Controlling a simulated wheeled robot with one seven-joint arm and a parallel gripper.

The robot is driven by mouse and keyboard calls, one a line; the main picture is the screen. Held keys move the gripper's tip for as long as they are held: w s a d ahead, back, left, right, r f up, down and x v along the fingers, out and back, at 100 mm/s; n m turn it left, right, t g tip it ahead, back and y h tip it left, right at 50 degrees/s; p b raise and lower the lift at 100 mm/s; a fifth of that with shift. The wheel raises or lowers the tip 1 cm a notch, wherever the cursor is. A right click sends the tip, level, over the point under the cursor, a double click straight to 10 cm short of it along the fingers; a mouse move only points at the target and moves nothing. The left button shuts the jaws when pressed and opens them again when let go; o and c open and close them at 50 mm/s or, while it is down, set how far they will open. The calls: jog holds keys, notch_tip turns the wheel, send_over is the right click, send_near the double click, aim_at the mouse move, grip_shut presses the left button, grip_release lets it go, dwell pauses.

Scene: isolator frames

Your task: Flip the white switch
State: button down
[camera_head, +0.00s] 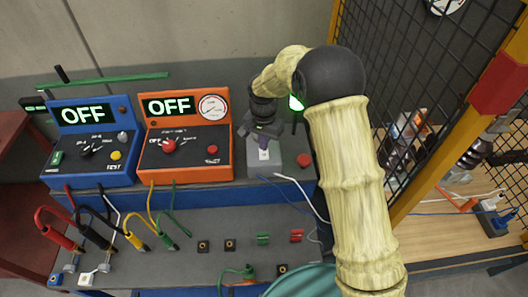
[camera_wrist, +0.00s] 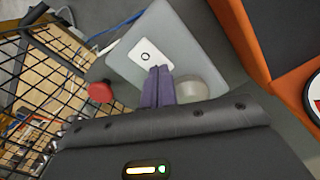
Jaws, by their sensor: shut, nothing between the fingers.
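The white switch (camera_head: 264,155) sits on the sloped face of a small grey box (camera_head: 257,168), right of the orange device. In the wrist view, the white switch plate (camera_wrist: 146,55) with a small dark ring mark shows on the grey box (camera_wrist: 178,30). My gripper (camera_head: 262,143) is at the switch from above. Its purple fingers (camera_wrist: 158,72) are together and empty, with their tips at the lower edge of the white plate. I cannot tell whether they touch it. The part of the switch under the fingertips is hidden.
An orange device (camera_head: 190,160) and a blue device (camera_head: 90,170), both showing OFF, stand to the left. A red button (camera_head: 304,160) is just right of the grey box. A black mesh fence (camera_head: 410,70) rises at the right. Cables and plugs lie in front.

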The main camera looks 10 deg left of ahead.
notch_tip(320, 180, up, 7)
jog(key=p, duration=0.4)
jog(key=shift+p, duration=0.3)
jog(key=shift+d+f, duration=0.1)
jog(key=shift+f, duration=0.05)
dwell(0.6)
